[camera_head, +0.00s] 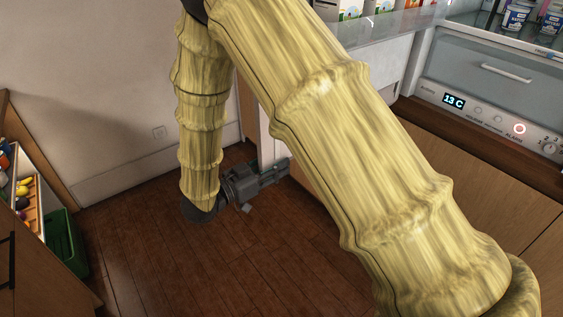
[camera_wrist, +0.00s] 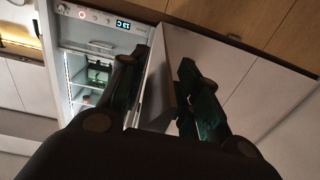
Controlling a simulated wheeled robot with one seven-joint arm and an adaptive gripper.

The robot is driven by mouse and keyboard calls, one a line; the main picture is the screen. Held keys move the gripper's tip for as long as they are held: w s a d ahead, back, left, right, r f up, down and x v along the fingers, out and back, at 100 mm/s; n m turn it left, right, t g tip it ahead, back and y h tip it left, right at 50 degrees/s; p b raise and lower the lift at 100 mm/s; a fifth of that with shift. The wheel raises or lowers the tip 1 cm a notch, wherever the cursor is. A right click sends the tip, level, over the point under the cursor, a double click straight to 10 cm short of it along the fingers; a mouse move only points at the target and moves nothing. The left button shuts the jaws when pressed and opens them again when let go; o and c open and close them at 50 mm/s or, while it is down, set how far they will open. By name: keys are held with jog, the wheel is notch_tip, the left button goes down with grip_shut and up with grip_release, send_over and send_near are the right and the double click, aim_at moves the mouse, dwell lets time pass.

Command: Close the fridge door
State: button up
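The fridge door stands open. In the wrist view its pale edge (camera_wrist: 160,82) runs between my two fingers, and the lit fridge interior (camera_wrist: 88,75) shows to its left. In the head view a pale strip of the door (camera_head: 266,142) shows between my arm links, and my arm hides most of it. My gripper (camera_head: 276,172) is low by the door's free edge. In the wrist view my gripper (camera_wrist: 160,75) has its fingers apart, one on each side of the door edge. I cannot tell whether either finger touches it.
The fridge's control panel (camera_head: 490,120) reads 13 C. Wooden cabinets (camera_head: 470,175) run along the right. A green bin (camera_head: 64,245) and a produce tray (camera_head: 28,205) are at the left. The wooden floor (camera_head: 140,260) is clear.

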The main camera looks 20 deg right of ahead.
jog(key=shift+x, duration=0.75)
grip_shut()
jog(key=shift+s, duration=0.15)
